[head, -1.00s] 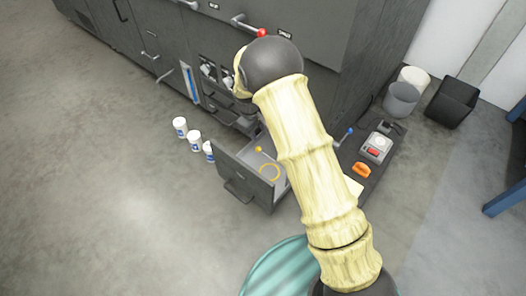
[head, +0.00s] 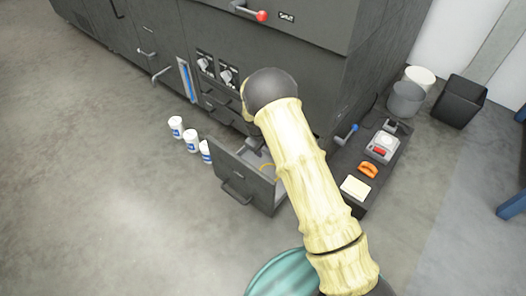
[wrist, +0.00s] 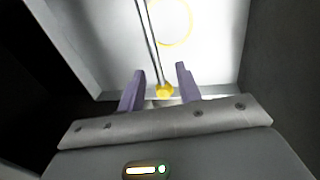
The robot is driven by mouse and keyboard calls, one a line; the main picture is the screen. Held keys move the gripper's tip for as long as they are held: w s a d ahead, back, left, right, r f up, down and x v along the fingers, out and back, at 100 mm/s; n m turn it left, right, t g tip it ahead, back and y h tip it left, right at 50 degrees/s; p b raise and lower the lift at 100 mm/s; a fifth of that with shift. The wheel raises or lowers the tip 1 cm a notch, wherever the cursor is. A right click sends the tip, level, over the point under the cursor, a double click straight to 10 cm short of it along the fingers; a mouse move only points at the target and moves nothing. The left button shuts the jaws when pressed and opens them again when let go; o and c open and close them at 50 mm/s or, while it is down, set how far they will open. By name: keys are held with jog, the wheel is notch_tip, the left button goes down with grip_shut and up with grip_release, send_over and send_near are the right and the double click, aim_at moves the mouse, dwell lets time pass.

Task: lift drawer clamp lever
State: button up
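The open grey drawer (head: 243,172) sticks out low from the dark machine. In the wrist view its pale inside (wrist: 90,30) fills the upper part. The clamp lever is a thin metal rod (wrist: 148,40) with a yellow ball knob (wrist: 164,90) at its near end. A yellow ring (wrist: 175,22) lies on the drawer floor beside the rod and partly shows in the head view (head: 265,166). My gripper (wrist: 160,82) is open, its two purple fingers on either side of the knob with gaps showing. In the head view my arm hides the knob and fingers.
The dark machine front (head: 300,60) stands close behind, with a red-knobbed handle (head: 261,16). White tubs (head: 191,140) stand on the floor left of the drawer. A dark bench (head: 355,205) with an orange item (head: 368,170) and a blue-knobbed lever (head: 354,128) is at right. Floor at left is clear.

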grip_shut()
dwell(0.4)
